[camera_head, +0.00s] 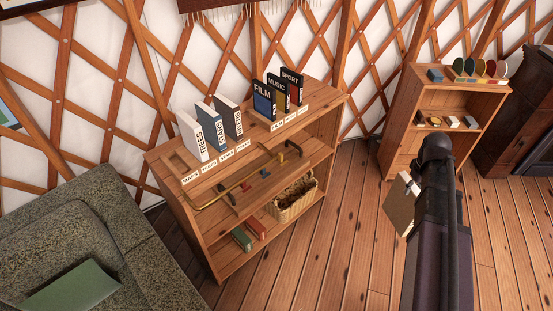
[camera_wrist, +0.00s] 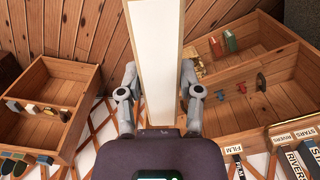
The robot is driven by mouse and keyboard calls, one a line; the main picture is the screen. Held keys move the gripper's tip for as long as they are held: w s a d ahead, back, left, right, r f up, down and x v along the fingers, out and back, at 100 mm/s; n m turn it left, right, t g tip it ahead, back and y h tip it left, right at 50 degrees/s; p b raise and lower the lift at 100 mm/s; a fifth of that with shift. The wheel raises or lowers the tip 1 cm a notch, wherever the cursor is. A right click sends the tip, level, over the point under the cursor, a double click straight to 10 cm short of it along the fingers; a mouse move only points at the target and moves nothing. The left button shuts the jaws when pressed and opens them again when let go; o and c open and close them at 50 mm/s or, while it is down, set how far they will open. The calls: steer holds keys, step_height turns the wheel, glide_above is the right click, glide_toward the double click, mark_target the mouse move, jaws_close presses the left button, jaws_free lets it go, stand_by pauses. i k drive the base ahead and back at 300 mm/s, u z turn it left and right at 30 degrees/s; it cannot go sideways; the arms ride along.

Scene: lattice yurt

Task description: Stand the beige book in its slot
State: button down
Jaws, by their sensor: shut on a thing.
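The beige book (camera_head: 400,208) hangs tilted in the air at the end of my arm, over the floor right of the bookcase. In the wrist view my gripper (camera_wrist: 157,82) is shut on the book (camera_wrist: 156,50), one finger on each side, with its pale page edge towards the camera. No title shows on it. The slotted rack on top of the bookcase (camera_head: 325,92) holds upright books: TREES (camera_head: 191,137), STARS, RIVERS, FILM (camera_head: 263,101), MUSIC and SPORT. The space above the leftmost label, apparently MAPS (camera_head: 190,178), looks empty. My arm hides most of the gripper in the head view.
A brass rail (camera_head: 225,192) runs along the bookcase front. Lower shelves hold a wicker basket (camera_head: 293,197) and red and green books. A grey sofa (camera_head: 75,240) stands left, a smaller shelf (camera_head: 410,100) at the back right. Wooden floor between is clear.

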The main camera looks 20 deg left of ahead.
mark_target(181, 168)
steer(key=k, duration=0.75)
steer(key=u, duration=1.5)
steer(key=i, duration=0.5)
steer(key=u, duration=0.05)
